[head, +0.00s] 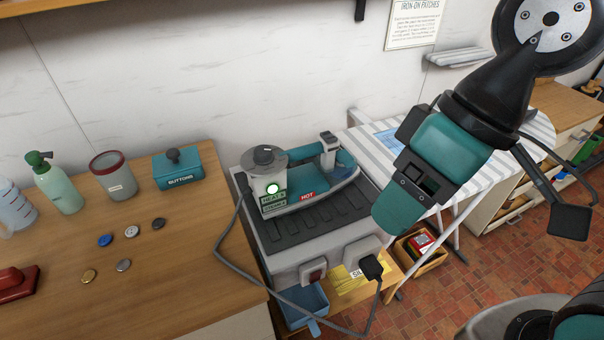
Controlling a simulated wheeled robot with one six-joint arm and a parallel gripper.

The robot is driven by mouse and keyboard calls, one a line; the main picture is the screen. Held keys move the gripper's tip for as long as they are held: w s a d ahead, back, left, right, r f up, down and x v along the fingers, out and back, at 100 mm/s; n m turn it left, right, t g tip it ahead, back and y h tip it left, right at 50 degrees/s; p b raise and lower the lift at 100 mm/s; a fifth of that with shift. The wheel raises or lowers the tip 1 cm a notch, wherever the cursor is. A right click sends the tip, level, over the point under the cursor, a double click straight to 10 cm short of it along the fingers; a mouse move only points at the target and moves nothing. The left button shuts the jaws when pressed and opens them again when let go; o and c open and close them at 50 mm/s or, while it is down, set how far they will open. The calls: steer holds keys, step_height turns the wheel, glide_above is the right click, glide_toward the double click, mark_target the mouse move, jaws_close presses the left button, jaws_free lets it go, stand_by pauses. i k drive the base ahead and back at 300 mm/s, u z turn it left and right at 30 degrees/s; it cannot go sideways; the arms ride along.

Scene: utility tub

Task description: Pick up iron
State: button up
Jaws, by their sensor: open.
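The iron (343,171) is teal and grey. It rests on the dark ribbed top of a grey station (308,257) in the middle of the head view. Its nose and handle are partly hidden behind a grey post with a dark knob (264,156), a lit round light and a "HEAT" label. A red "HOT" tag (307,196) shows along its near side. My gripper (402,205) hangs to the right of the iron, apart from it. It is open, and I see nothing held; its fingertips show only partly.
A wooden counter (190,285) on the left holds bottles, a cup, a teal "BUTTONS" box (178,169) and several loose buttons. A grey cord (228,258) loops in front of the station to a plug. A striped ironing board (490,170) stands behind my gripper.

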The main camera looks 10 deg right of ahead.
mark_target(281, 187)
steer(key=z, duration=0.65)
steer(key=k, duration=1.3)
steer(key=u, duration=0.35)
steer(key=i, duration=0.75)
steer(key=u, duration=0.85)
steer(key=i, duration=0.5)
steer(key=u, duration=0.45)
